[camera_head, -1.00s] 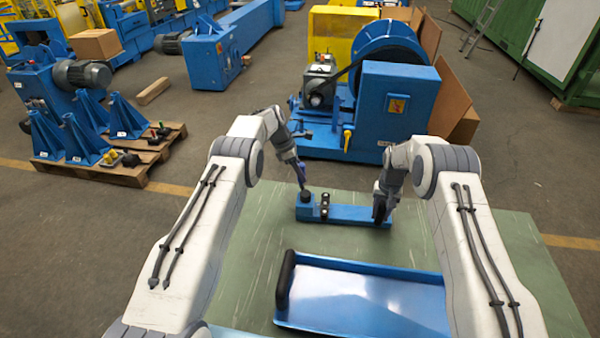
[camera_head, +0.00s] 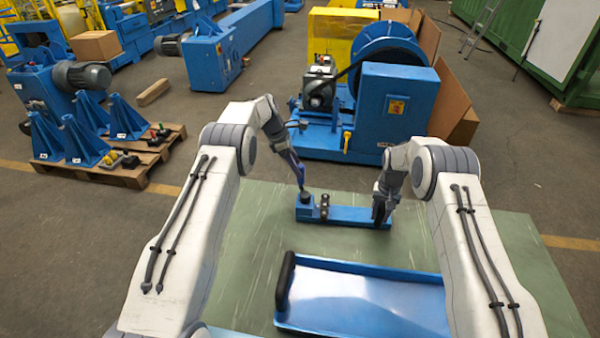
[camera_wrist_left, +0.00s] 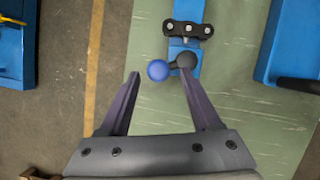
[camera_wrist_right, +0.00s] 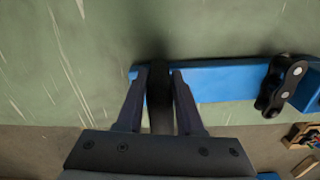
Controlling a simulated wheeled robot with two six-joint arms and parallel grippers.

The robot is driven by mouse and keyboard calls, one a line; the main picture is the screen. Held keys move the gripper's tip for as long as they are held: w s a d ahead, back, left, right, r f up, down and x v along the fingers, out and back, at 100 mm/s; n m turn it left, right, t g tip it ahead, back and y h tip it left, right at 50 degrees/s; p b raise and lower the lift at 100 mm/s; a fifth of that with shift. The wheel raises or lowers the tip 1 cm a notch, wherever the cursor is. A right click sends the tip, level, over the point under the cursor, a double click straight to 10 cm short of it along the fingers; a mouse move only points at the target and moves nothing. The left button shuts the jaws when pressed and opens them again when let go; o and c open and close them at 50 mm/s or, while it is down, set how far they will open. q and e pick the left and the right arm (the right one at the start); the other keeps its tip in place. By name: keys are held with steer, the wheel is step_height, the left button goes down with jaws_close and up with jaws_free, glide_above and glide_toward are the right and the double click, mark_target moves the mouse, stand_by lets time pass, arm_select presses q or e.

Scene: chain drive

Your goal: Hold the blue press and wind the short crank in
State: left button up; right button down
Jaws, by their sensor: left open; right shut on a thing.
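The blue press (camera_head: 352,214) is a long blue bar lying on the green mat, with black chain links (camera_head: 324,206) across it near its left end. At that end is the short crank, with a black hub (camera_wrist_left: 186,61) and a blue ball knob (camera_wrist_left: 157,70). My left gripper (camera_head: 300,187) is open at the crank; in the left wrist view the ball shows between its spread fingers, and I cannot tell if they touch it. My right gripper (camera_wrist_right: 158,78) is shut on the black handle (camera_wrist_right: 159,98) at the press's right end.
A blue tray (camera_head: 365,310) with a black handle (camera_head: 286,278) lies on the green mat (camera_head: 250,250) nearer to me. A large blue machine (camera_head: 395,105) stands on the floor beyond the mat. The mat left of the press is bare.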

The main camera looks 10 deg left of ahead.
arm_select(q)
steer(key=v, duration=0.7)
steer(key=shift+r, duration=0.4)
steer(key=shift+a, duration=0.1)
steer(key=d+f+n, duration=0.1)
steer(key=f, duration=0.2)
steer(key=d+f+n+t, duration=0.1)
steer(key=d+f+n, duration=0.1)
steer(key=f, duration=0.2)
steer(key=w+d+f+n+y, duration=0.1)
steer(key=f, duration=0.3)
steer(key=shift+w+d+n+t, duration=0.1)
steer(key=shift+d+n+t, duration=0.05)
steer(key=shift+n+t, duration=0.15)
steer(key=shift+r, duration=0.1)
steer(key=shift+c, duration=0.2)
jaws_close()
